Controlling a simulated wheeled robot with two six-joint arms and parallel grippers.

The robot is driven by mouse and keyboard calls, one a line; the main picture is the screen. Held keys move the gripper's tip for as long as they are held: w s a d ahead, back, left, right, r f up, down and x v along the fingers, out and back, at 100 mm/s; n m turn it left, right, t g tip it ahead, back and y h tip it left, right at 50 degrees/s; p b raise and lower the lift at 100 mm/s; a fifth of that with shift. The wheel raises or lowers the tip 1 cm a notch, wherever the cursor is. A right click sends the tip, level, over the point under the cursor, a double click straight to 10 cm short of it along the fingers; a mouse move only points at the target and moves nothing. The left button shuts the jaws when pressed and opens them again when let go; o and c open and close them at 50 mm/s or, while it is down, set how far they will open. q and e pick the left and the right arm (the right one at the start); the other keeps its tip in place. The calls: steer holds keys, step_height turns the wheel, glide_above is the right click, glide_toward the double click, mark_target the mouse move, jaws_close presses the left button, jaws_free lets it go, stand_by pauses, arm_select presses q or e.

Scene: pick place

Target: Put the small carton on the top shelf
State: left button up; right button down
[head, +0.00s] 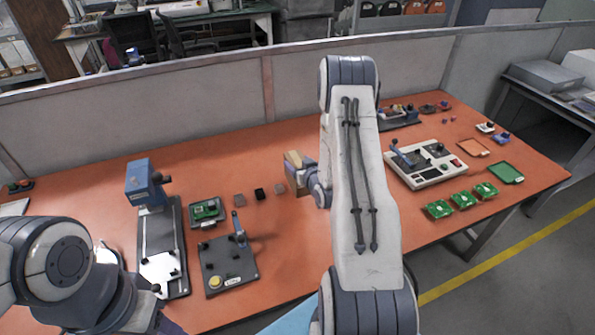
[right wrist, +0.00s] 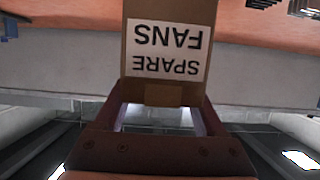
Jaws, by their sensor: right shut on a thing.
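The small carton (head: 293,160) is brown cardboard and shows just left of my right forearm in the head view. In the right wrist view the carton (right wrist: 165,92) has a white label reading "SPARE FANS" upside down. My right gripper (head: 303,172) is shut on the carton, with a finger at each side in the right wrist view (right wrist: 163,108). My right arm hides part of the gripper and the table behind. My left arm is at the lower left, but its fingers do not show. I cannot make out the top shelf for certain.
The orange table (head: 100,215) carries a blue-headed press (head: 140,180), a black fixture plate (head: 228,265), a control box (head: 425,163) and several green boards (head: 463,200). A grey partition (head: 210,93) runs behind. A rack (head: 18,72) stands at far left beyond it.

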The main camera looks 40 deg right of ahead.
steer(key=shift+w+a+f, duration=0.1)
steer(key=shift+w+f, duration=0.05)
steer(key=shift+w, duration=0.05)
step_height(320, 180, down, 4)
steer(key=shift+r+p, duration=0.15)
steer(key=shift+p, duration=0.2)
steer(key=shift+f, duration=0.25)
jaws_free()
steer(key=shift+r, duration=0.1)
